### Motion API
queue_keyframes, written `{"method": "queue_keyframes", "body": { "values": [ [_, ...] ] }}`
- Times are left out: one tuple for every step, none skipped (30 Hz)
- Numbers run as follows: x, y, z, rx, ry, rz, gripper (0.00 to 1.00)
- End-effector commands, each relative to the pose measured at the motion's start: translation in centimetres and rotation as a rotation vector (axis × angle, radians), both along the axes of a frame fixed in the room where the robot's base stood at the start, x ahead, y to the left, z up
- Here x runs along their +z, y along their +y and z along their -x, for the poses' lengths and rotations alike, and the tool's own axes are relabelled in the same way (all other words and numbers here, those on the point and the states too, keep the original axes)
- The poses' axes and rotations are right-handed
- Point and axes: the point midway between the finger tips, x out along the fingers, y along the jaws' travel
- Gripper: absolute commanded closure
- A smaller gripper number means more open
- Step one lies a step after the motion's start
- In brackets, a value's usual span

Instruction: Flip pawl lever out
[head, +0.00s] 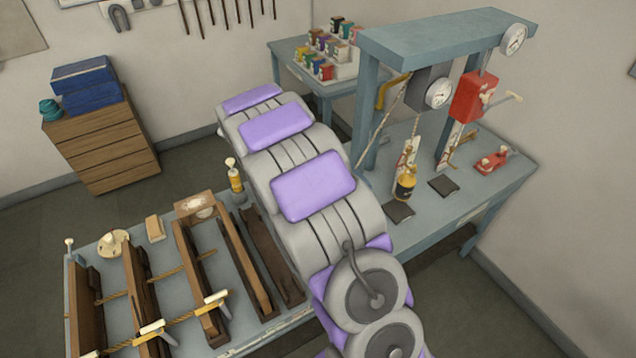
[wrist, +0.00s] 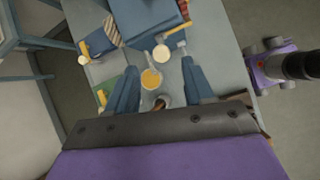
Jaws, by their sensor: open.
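In the head view a red box (head: 474,96) with a light-tipped handle (head: 514,97) hangs from the blue-grey frame over the right bench. A small red device with light knobs (head: 491,161) sits on that bench. I cannot tell which part is the pawl lever. My gripper (wrist: 158,68) shows in the wrist view with its two blue fingers apart and nothing held between them. Beyond the fingertips lie a yellow disc (wrist: 151,78) and a blue-grey block with a light round knob (wrist: 161,52). My gripper is not discernible in the head view.
The frame's posts (head: 366,120) stand near my arm. A left bench (head: 106,330) holds wooden rails and rope. A wooden drawer cabinet (head: 108,148) stands behind. Open floor shows between.

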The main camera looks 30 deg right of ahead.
Motion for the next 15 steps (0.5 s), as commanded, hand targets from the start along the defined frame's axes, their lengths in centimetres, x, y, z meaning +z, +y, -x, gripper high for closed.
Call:
{"method": "queue_keyframes", "body": {
  "values": [
    [1.0,0.8,-0.1,0.003,-0.006,-0.003,0.48],
    [1.5,1.2,-0.2,0.003,-0.007,-0.002,0.48],
    [2.3,1.7,-0.1,0.002,-0.005,-0.003,0.48],
    [2.9,2.0,-0.1,0.002,-0.004,-0.002,0.48],
    [3.4,2.4,0.0,0.002,-0.005,-0.003,0.48],
    [4.1,2.8,-0.1,0.003,-0.006,-0.003,0.48],
    [4.6,3.2,-0.1,0.002,-0.005,-0.003,0.48],
    [5.0,3.4,0.0,0.001,-0.004,-0.003,0.48],
    [5.5,3.8,0.1,0.0,-0.002,-0.004,0.48],
    [5.9,4.0,0.1,0.0,-0.002,-0.004,0.48],
    [6.2,4.3,0.0,0.001,-0.002,-0.004,0.48],
    [6.6,4.6,0.0,0.002,-0.003,-0.003,0.48],
    [6.9,4.7,0.0,0.002,-0.003,-0.003,0.48],
    [7.1,4.9,0.0,0.002,-0.002,-0.003,0.48],
    [7.4,5.0,0.0,0.001,-0.001,-0.003,0.48]
  ]
}}
